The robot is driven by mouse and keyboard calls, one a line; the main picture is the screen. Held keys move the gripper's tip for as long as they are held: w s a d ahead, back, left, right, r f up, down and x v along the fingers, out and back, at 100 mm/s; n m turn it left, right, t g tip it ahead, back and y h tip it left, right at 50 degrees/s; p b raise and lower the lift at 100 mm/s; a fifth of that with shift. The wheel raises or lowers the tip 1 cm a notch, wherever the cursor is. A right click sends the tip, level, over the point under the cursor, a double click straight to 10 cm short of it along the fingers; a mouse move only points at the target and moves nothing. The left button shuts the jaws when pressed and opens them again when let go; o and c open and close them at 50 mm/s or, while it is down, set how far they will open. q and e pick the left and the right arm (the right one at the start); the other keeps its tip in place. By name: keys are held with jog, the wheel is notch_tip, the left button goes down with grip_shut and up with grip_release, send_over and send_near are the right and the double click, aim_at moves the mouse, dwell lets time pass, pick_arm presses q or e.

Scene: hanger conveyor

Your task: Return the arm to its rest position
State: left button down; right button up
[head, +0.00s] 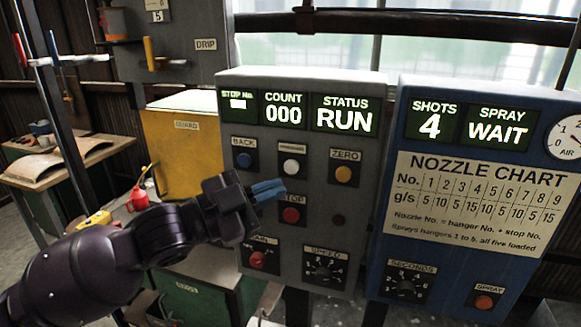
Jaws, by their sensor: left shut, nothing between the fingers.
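My left gripper (268,191) is in front of the grey control panel (345,215), at the height between the upper row of buttons and the red STOP button (291,215). Its blue fingers are shut with nothing between them. They overlap the panel in the picture; I cannot tell whether they touch it. My dark left arm (85,270) reaches in from the lower left. The panel display reads COUNT 000 and STATUS RUN. My right gripper is not in view.
A blue panel (393,225) with a NOZZLE CHART stands at right, reading SHOTS 4 and SPRAY WAIT. A yellow GUARD box (182,150) is behind my arm. A wooden bench (45,165) is at far left. A DRIP cabinet (205,65) is at upper left.

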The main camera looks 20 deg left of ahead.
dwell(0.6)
pick_arm(q)
jog(key=w+a+f+n+t+y, duration=0.3)
jog(key=w+a+f+y, duration=0.1)
jog(key=w+f, duration=0.1)
jog(key=a+f+n+y+b, duration=0.1)
jog(key=a+f+n+y, duration=0.2)
jog(key=f, duration=0.5)
jog(key=a+f+n+y, duration=0.2)
jog(key=f+n, duration=0.1)
jog(key=f, duration=0.5)
jog(key=s+a+f+n+g+y, duration=0.2)
jog(key=s+f+n, duration=0.1)
jog(key=s+f, duration=0.7)
jog(key=s+a+f+n+g+y+b, duration=0.1)
jog(key=s+f+n+g+y, duration=0.1)
jog(key=s+f, duration=0.9)
notch_tip(320, 180, down, 4)
jog(key=shift+a+r+n+g+y, duration=0.15)
jog(key=shift+a+n+g+y, duration=0.25)
jog(key=shift+n+y, duration=0.45)
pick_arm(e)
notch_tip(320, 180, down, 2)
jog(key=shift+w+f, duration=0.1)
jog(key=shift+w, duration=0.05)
pick_arm(q)
jog(key=shift+w, duration=0.1)
